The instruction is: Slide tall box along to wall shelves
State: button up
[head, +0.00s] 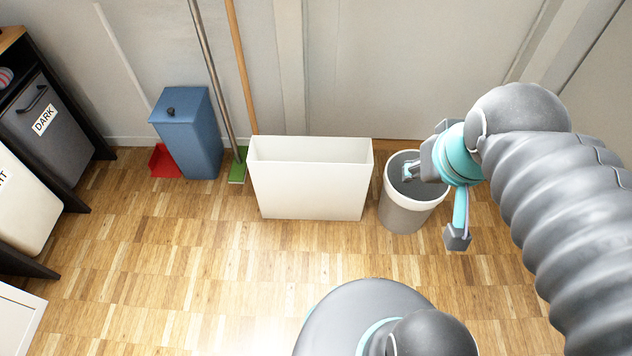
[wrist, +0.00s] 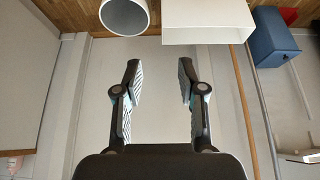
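A white open-topped box (head: 308,190) stands upright on the floor by the back wall, and it looks empty. It also shows upside down at the top of the wrist view (wrist: 207,22). A tall blue lidded box (head: 190,145) with a dark knob stands farther left; it also shows in the wrist view (wrist: 272,38). I cannot tell which one is the tall box. My gripper (head: 432,205) is at the right, over the round bin and apart from the white box. Its fingers are spread and empty in the wrist view (wrist: 158,80). No wall shelves are clearly visible.
A round grey bin (head: 404,212) with a white rim stands right of the white box. A broom (head: 238,168) and a red dustpan (head: 164,162) are at the left. A dark unit with a "DARK" hamper (head: 48,130) lines the left side. The front parquet (head: 190,270) is clear.

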aim_at(294, 176)
jog(key=k, duration=1.3)
jog(key=u, duration=0.75)
jog(key=i, duration=1.55)
jog(key=z, duration=0.75)
